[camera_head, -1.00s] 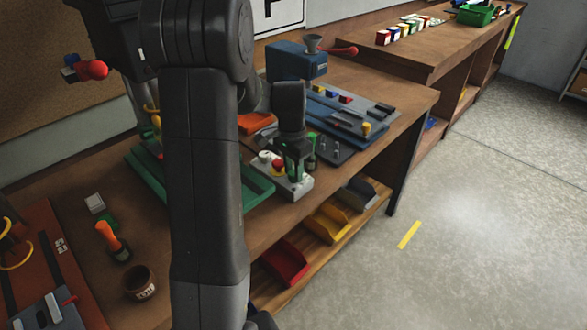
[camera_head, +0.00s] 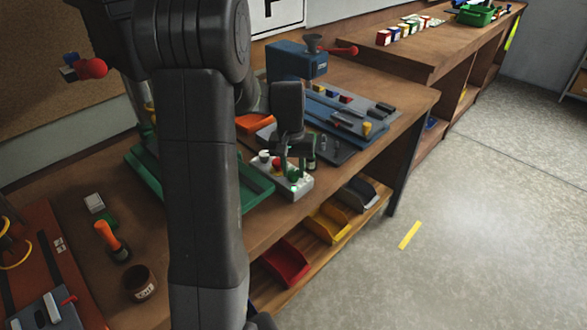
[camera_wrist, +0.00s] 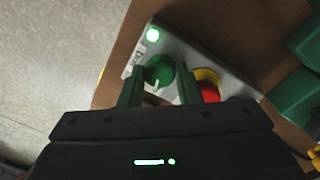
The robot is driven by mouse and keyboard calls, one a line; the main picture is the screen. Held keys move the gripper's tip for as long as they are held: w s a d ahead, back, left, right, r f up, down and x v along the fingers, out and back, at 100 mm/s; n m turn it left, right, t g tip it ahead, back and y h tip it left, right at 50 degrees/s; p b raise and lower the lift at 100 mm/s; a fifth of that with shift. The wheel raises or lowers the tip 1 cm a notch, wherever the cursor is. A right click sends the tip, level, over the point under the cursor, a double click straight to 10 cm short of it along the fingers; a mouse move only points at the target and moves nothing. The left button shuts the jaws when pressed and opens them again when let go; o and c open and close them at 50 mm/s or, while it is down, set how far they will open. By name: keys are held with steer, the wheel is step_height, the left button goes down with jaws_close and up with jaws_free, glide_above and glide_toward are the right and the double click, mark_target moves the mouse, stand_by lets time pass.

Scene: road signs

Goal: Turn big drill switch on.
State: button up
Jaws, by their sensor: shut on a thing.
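The drill switch is a green round knob (camera_wrist: 159,70) with a white pointer line, on a grey control box (camera_head: 297,190). A label that seems to read "Drill" (camera_wrist: 134,59) is beside it. A small green lamp (camera_wrist: 153,35) on the same box is lit. My gripper (camera_wrist: 159,75) has one green finger on each side of the knob and is shut on it. In the head view my gripper (camera_head: 294,165) reaches down onto the box and hides part of it. A red emergency button (camera_wrist: 209,92) on a yellow base is just right of the fingers.
A blue machine (camera_head: 290,61) with a red-knobbed lever stands behind the box. Coloured bins (camera_head: 285,265) sit on the shelf below. The floor at right is clear.

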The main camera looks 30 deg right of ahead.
mark_target(291, 172)
steer(key=shift+n, duration=1.5)
steer(key=o, duration=0.7)
step_height(291, 172, up, 14)
steer(key=shift+w+a+b, duration=0.15)
steer(key=shift+a+b, duration=0.15)
steer(key=shift+b, duration=0.05)
steer(key=shift+f, duration=0.2)
steer(key=f, duration=1.3)
steer(key=shift+d+f+p, duration=0.3)
steer(key=shift+f+p, duration=0.05)
